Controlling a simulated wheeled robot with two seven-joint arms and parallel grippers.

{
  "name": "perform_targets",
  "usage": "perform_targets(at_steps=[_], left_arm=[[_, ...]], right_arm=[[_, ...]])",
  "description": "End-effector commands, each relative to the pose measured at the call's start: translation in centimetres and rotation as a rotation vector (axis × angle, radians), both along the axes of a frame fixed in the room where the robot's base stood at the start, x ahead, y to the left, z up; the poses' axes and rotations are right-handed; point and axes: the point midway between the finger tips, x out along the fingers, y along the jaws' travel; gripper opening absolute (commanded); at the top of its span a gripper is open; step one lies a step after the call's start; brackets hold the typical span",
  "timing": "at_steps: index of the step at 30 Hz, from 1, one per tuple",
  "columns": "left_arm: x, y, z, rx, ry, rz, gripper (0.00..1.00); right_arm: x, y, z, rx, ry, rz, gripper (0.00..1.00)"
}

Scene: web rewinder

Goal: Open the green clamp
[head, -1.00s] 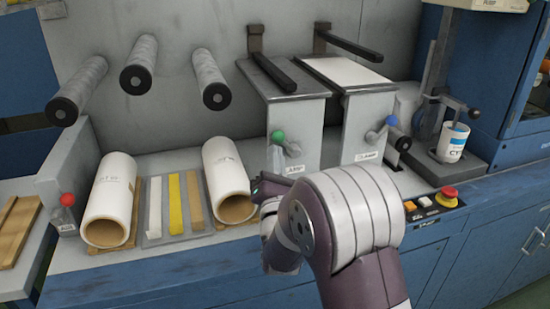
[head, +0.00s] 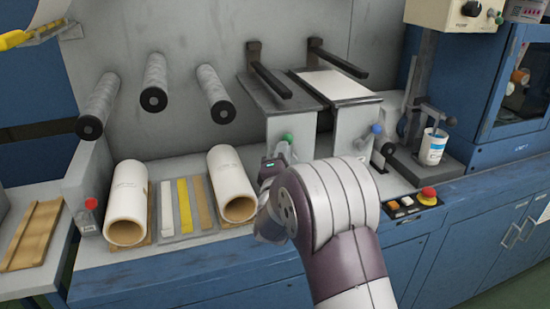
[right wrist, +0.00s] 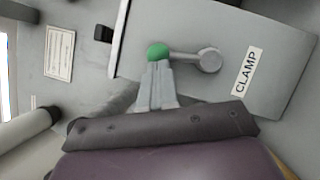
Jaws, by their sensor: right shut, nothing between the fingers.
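The green clamp is a green ball knob (head: 287,137) on a short grey lever on the front of a grey post in the head view. In the right wrist view the green knob (right wrist: 157,52) is at the left end of the lever, whose round pivot (right wrist: 209,61) is to its right, beside a CLAMP label. My right gripper (right wrist: 156,72) is shut and empty, its fingertips right at the knob's lower side; I cannot tell whether they touch. In the head view my right gripper (head: 280,155) is partly hidden by my arm. My left gripper is not in view.
A second post with a blue-knobbed lever (head: 377,129) stands to the right. White rolls (head: 230,175) and a red-knobbed lever (head: 91,203) are to the left. A button panel with a red button (head: 428,193) sits on the front edge. A white can (head: 432,147) stands at right.

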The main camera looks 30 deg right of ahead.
Motion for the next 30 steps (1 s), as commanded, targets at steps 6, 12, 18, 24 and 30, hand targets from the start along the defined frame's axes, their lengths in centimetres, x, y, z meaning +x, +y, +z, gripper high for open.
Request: perform_targets(at_steps=[6,12,18,24,30], left_arm=[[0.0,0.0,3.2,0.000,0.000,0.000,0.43],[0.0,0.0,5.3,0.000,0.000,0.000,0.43],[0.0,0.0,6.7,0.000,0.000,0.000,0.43],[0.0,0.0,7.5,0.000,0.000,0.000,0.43],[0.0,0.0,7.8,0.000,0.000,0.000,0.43]], right_arm=[[-0.2,-1.0,1.5,0.198,-0.047,0.002,0.00],[-0.4,-2.0,1.8,0.379,-0.091,0.003,0.00],[-0.7,-3.0,1.7,0.541,-0.131,0.003,0.00],[-0.9,-3.7,1.5,0.666,-0.160,0.004,0.00],[-1.0,-4.2,1.3,0.668,-0.159,0.004,0.00]])
